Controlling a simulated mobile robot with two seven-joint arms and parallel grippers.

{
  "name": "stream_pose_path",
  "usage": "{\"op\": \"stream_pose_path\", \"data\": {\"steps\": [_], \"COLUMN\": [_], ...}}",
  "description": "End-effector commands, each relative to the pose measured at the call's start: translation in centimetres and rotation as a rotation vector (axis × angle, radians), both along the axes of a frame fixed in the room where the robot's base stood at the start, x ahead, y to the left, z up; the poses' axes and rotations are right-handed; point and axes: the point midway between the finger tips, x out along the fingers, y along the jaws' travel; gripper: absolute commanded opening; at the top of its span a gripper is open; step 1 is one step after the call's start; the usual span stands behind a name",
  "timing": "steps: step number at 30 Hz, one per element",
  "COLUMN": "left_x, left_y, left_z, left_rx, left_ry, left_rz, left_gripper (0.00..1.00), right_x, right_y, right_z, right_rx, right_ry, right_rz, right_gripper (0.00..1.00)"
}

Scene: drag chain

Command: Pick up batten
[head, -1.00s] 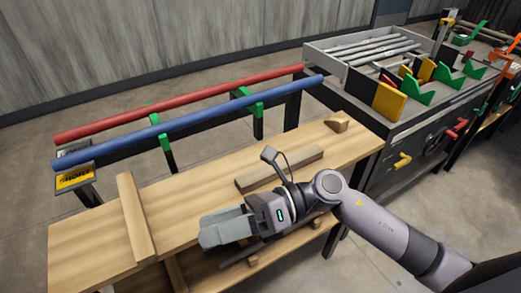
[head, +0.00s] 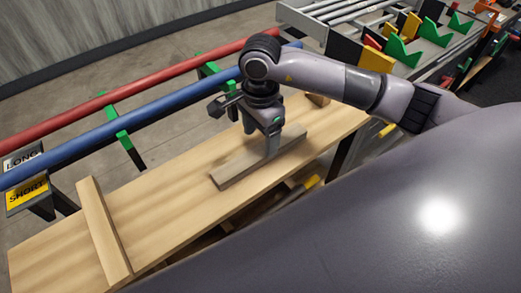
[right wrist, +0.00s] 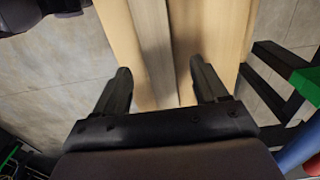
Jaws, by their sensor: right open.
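A grey-brown wooden batten (head: 230,173) lies flat near the middle of the wooden bench (head: 170,205). My right gripper (head: 262,142) points down over the batten, at the part right of its middle. Its jaws are open. In the right wrist view the open fingers of my right gripper (right wrist: 163,85) stand on either side of the batten (right wrist: 153,45), which runs away between them. I cannot tell whether the fingers touch it. The gripper hides part of the batten in the head view. My left gripper is not in view.
Another wooden strip (head: 104,230) lies across the bench's left part. A blue pipe (head: 130,120) and a red pipe (head: 120,90) run behind the bench on green-topped supports. A small wooden block (head: 318,100) sits at the bench's right end. Bare bench lies left of the batten.

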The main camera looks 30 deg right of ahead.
Motion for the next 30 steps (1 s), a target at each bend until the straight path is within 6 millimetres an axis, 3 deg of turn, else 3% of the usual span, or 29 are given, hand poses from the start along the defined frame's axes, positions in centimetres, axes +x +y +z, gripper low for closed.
{"op": "stream_pose_path", "data": {"steps": [9,17,23,30], "left_x": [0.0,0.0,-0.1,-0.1], "left_y": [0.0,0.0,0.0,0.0], "left_z": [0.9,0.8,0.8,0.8], "left_rx": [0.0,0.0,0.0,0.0], "left_ry": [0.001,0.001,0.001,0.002], "left_rz": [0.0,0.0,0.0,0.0], "left_gripper": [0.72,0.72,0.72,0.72], "right_x": [-0.3,-0.2,-0.2,-0.2], "right_y": [-0.3,-0.3,-0.3,-0.3], "right_z": [-4.0,-4.3,-4.3,-4.2], "right_rx": [0.003,0.002,0.003,0.003], "right_ry": [0.002,0.0,0.0,-0.001], "right_rz": [-0.001,0.0,-0.001,-0.001], "right_gripper": [0.72,0.72,0.1,0.07]}}
